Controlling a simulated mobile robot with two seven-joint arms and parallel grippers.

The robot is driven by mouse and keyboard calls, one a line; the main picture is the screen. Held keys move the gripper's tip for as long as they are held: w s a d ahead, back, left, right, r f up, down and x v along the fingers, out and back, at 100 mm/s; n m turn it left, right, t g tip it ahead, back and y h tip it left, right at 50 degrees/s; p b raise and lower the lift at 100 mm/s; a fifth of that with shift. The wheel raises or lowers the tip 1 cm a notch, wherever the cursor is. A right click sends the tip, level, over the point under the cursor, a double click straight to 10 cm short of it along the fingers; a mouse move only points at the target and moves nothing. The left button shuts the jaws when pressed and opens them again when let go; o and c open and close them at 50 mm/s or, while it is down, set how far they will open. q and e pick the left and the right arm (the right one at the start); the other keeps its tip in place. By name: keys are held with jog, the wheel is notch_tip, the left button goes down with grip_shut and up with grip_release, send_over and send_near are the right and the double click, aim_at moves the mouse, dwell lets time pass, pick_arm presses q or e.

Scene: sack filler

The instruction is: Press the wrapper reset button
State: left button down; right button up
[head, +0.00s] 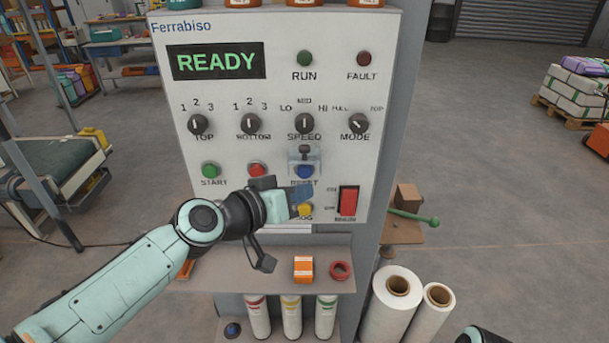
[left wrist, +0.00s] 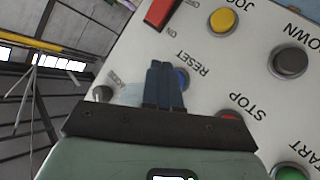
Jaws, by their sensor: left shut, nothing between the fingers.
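The blue reset button (head: 305,171) is on the white control panel (head: 215,30), above the RESET label. A small clear cover (head: 303,156) sits at its upper side and looks raised. My left gripper (head: 302,195) is shut and empty in front of the panel, just below the button, partly hiding the label. In the left wrist view the shut fingers (left wrist: 165,75) overlap the blue button (left wrist: 182,79), leaving only its edge visible. I cannot tell whether the fingertips touch it. My right gripper is not in view.
The display (head: 217,61) reads READY. The green start button (head: 210,170), red stop button (head: 257,169), yellow jog button (head: 305,209) and red rocker switch (head: 347,200) are close by.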

pick_arm(q)
jog(key=s, duration=0.3)
jog(key=shift+s+b, duration=0.1)
jog(key=shift+b, duration=0.3)
